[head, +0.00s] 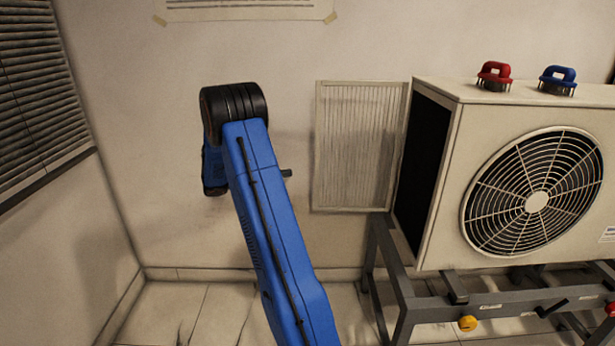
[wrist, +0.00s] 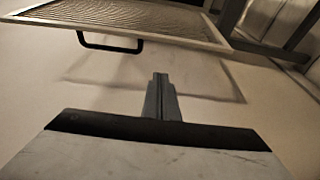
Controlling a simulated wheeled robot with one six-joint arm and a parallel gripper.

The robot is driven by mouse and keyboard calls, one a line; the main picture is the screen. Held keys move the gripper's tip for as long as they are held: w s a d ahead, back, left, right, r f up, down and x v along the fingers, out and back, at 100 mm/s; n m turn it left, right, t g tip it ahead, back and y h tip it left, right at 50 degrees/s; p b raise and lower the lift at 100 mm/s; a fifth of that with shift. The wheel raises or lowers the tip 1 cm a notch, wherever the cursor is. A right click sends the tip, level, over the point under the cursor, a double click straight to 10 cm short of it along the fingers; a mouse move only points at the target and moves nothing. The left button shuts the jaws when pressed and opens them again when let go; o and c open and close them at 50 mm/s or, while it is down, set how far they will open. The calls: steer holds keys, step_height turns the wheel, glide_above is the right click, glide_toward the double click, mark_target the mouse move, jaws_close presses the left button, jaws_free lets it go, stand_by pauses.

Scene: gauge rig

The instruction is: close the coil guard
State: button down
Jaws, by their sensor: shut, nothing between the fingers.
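The coil guard (head: 358,150) is a pale, finely ribbed panel in a light frame. It stands swung open at the left edge of the beige fan unit (head: 450,190), and the unit's dark side opening (head: 418,160) is uncovered. In the wrist view the guard (wrist: 190,32) spans the top, with a black bar handle (wrist: 110,46) on its near edge. My gripper (wrist: 160,80) is shut and empty, pointing towards the wall below the guard's edge and apart from the handle. In the head view my blue arm hides most of the gripper, left of the guard.
The unit stands on a grey metal frame (head: 400,285). A red-handled fitting (head: 494,75) and a blue-handled one (head: 557,80) sit on its top. The wall is close behind the guard. A shuttered window (head: 40,95) is at the left; the floor left of the frame is clear.

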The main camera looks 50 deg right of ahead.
steer(key=x, duration=1.1)
steer(key=shift+s+a, duration=0.3)
steer(key=shift+a, duration=0.35)
steer(key=shift+s+a, duration=0.25)
steer(key=shift+a, duration=0.35)
steer(key=shift+s+a, duration=0.3)
steer(key=shift+a, duration=0.35)
